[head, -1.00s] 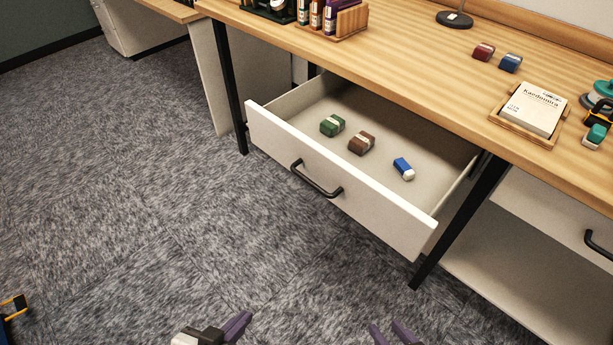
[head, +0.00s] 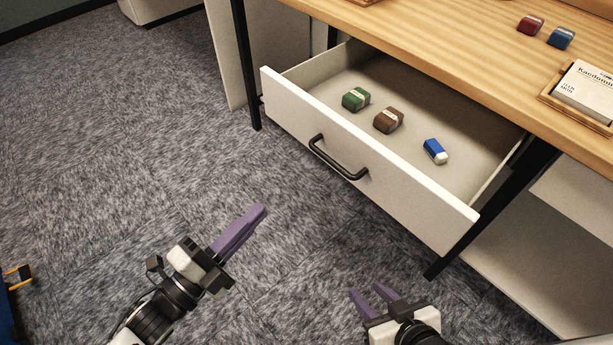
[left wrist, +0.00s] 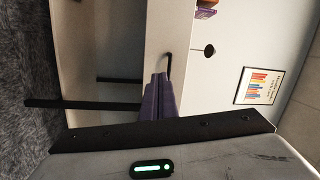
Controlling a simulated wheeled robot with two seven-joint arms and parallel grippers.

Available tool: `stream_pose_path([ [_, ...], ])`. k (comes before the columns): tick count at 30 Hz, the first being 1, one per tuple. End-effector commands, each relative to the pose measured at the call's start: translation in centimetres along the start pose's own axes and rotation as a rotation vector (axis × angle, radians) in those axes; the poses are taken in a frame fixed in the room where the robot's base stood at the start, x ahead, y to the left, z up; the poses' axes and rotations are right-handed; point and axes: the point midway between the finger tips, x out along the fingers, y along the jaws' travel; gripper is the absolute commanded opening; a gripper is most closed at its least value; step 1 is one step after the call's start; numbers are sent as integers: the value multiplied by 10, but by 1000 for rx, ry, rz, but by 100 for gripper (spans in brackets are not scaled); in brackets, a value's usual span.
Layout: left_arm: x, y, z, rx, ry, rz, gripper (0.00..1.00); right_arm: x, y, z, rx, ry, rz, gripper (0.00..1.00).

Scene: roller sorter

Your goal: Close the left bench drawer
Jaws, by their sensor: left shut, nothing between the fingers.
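The left bench drawer (head: 350,165) is pulled out under the wooden bench, with a white front and a black bar handle (head: 338,158). Inside lie a green block (head: 356,99), a brown block (head: 389,120) and a blue-and-white eraser (head: 435,151). My left gripper (head: 264,208) is shut and empty, in front of the drawer and apart from it, to the lower left of the handle. In the left wrist view its purple fingers (left wrist: 158,84) point toward the drawer front and handle. My right gripper (head: 368,289) is open and empty, below the drawer's right part.
The bench top (head: 440,40) carries a red block (head: 530,23), a blue block (head: 561,38) and a card box in a wooden tray (head: 575,108). Black bench legs (head: 246,75) flank the drawer. The carpet before the drawer is clear.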

Motion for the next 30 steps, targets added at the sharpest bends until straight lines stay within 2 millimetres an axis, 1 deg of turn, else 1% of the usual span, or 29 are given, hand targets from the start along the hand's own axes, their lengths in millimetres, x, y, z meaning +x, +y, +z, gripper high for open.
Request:
stream_pose_path([
  [1,0,-1,-1,90,53,-22,0,3,0,3,0,2,-2,37],
  [3,-1,-6,-6,177,105,-50,0,2,0,5,0,2,-3,37],
  [5,0,-9,-9,218,130,-64,0,2,-1,6,0,-2,-3,37],
  [8,8,-12,-12,238,142,-73,0,1,-1,8,0,-6,-4,37],
  [11,24,-14,-15,236,142,-75,0,1,-1,8,-1,-7,-4,37],
  [21,96,-17,-25,234,139,-74,0,2,0,7,-2,-4,-4,37],
  [24,113,-18,-27,232,139,-73,0,3,0,7,-2,-2,-4,37],
  [27,125,-18,-29,232,139,-72,0,4,0,6,-3,0,-4,37],
  [30,132,-18,-30,232,138,-71,0,4,0,6,-3,1,-4,37],
])
